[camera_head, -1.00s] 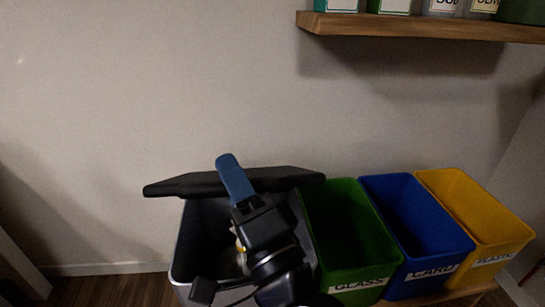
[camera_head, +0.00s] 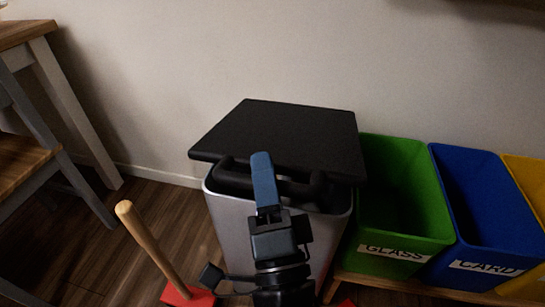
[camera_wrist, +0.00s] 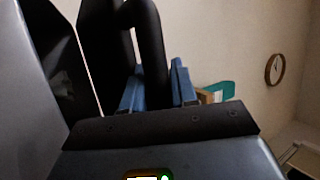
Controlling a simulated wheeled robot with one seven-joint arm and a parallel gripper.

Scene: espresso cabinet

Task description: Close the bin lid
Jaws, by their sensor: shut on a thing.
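The grey bin (camera_head: 236,222) stands in the middle of the head view, with its black lid (camera_head: 285,135) over its mouth. The lid is tilted slightly, its front part above the rim. A dark gap to the bin's inside shows in the wrist view (camera_wrist: 66,85). A black bar handle (camera_head: 308,190) runs along the lid's front edge. My gripper (camera_head: 262,165) is in front of the bin, its blue fingers shut on this handle. In the wrist view the handle (camera_wrist: 151,45) passes between the two fingers (camera_wrist: 158,88).
A green GLASS bin (camera_head: 405,205), a blue CARD bin (camera_head: 478,215) and a yellow bin (camera_head: 528,190) stand to the right. A wooden handle (camera_head: 150,240) with a red base (camera_head: 188,296) stands at the front left. A table (camera_head: 60,90) and chair (camera_head: 30,175) are further left.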

